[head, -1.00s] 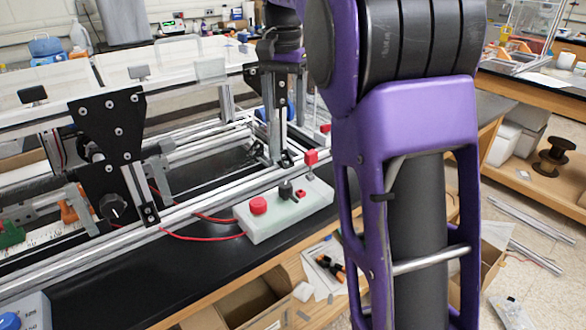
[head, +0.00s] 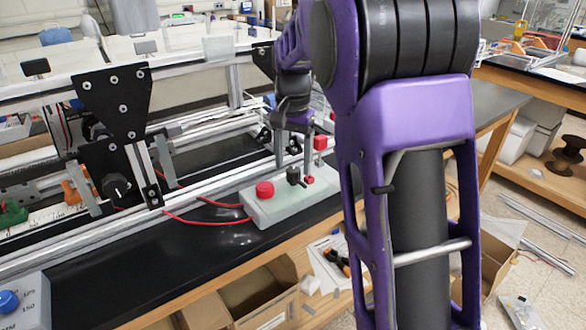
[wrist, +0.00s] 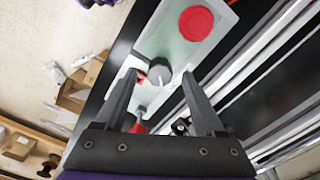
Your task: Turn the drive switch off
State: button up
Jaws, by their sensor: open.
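A pale control box (head: 265,210) sits on the black bench top, with a round red button (head: 265,189), a black knob (head: 292,175) and a small red part (head: 309,181) on it. No label is readable, so I cannot tell for sure which one is the drive switch. My gripper (head: 294,163) is open, pointing down over the knob. In the wrist view, the grey-looking knob (wrist: 160,72) shows between the open fingertips (wrist: 158,80). The red button (wrist: 196,23) lies beyond the fingers. I cannot tell whether a finger touches the knob.
Aluminium rails and a black bracket plate (head: 112,100) stand behind and left of the box. Red wires (head: 205,220) run left from the box. A blue-buttoned box (head: 18,302) is front left.

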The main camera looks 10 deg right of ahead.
jog(key=shift+f, duration=0.7)
grip_shut()
